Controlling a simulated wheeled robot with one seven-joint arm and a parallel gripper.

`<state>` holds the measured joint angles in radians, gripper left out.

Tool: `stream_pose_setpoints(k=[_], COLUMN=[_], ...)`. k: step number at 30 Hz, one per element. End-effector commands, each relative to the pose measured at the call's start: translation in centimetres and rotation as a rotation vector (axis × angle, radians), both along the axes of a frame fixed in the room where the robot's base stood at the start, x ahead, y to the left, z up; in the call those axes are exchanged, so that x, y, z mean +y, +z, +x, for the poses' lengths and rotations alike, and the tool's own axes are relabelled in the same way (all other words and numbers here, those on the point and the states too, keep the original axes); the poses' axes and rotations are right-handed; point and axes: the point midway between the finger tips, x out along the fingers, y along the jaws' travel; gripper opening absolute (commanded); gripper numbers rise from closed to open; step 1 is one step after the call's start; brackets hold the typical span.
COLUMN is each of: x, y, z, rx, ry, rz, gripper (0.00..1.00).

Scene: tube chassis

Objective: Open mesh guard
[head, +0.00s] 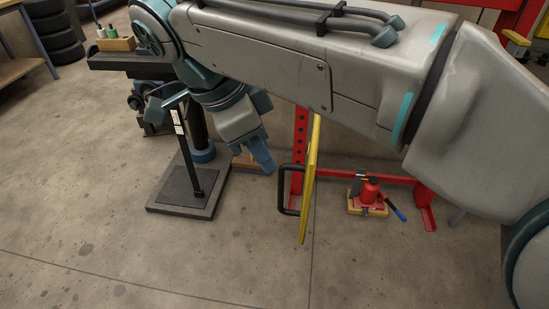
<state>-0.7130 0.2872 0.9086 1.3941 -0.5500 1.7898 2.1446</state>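The mesh guard (308,190) shows as a thin yellow panel seen nearly edge-on, beside the red post of a press frame. Its mesh face is not visible. The edge nearest me sticks out from the frame toward me. A black D-shaped handle (281,191) is on its left side. My gripper (262,163) points down, just left of and above the handle in the picture, with a gap between them. It does not touch the handle in this view. I cannot make out the space between the fingers. My arm hides the guard's top and the upper frame.
The red press frame (300,140) has a foot at the right (427,215). A red bottle jack (371,190) with a blue-gripped lever stands at its base. A dark stand with a flat base (184,199) is at the left. The floor in front is clear.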

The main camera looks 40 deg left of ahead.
Motion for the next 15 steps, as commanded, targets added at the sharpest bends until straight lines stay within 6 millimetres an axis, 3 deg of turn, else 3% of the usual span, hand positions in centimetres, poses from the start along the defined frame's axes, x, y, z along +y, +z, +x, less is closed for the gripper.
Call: stream_pose_setpoints(k=[1,6,15], x=[0.3,0.7,0.9], y=[1.3,3.2,3.9], z=[-0.4,-1.0,-1.2], rx=[0.0,0.0,-0.001], ry=[0.003,0.0,-0.001], rz=[0.001,0.001,-0.001], gripper=[0.33,0.33,0.33])
